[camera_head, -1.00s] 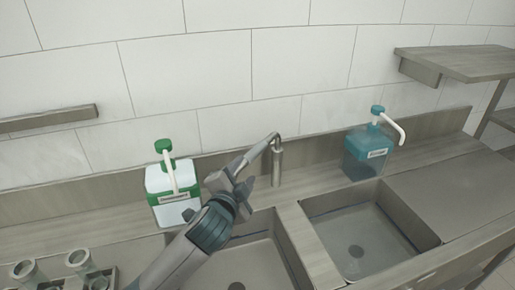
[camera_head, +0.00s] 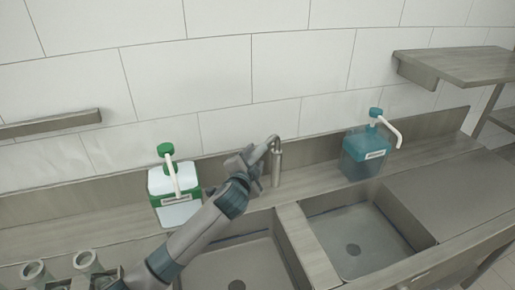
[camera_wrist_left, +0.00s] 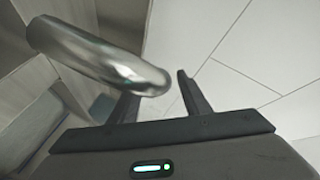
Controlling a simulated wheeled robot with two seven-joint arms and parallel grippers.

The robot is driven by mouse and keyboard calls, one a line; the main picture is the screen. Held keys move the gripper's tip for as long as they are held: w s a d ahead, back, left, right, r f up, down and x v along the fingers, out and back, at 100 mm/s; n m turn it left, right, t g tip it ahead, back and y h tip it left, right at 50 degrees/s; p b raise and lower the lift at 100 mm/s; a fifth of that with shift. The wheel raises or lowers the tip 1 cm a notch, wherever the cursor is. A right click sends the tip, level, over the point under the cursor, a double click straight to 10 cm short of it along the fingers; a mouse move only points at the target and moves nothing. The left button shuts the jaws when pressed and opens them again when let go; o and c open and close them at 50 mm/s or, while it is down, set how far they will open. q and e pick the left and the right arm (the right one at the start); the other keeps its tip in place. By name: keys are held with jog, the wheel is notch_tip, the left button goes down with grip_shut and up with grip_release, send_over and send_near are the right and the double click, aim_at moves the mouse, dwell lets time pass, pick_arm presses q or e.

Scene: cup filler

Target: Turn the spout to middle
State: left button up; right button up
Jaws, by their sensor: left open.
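The metal spout (camera_head: 273,142) stands on the counter behind the sinks, on an upright post. Its arm points left and toward the left basin, and its outer part is hidden by my gripper. My left gripper (camera_head: 248,162) is beside the spout, on its left. In the left wrist view the shiny spout tube (camera_wrist_left: 95,55) comes in from the upper left. Its rounded end lies in front of the left finger and close to the gap between the fingers (camera_wrist_left: 160,98). The fingers are apart, and I cannot tell whether they touch the tube. My right gripper is not in view.
A green-topped dispenser (camera_head: 172,190) stands left of my arm, and a blue dispenser (camera_head: 366,155) stands to the right. Two basins lie in front, split by a divider (camera_head: 306,245). Cups (camera_head: 87,261) stand at lower left. A shelf (camera_head: 450,62) hangs at upper right.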

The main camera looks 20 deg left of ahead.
pick_arm(q)
jog(key=shift+p+x, duration=0.7)
jog(key=shift+x, duration=2.05)
grip_shut()
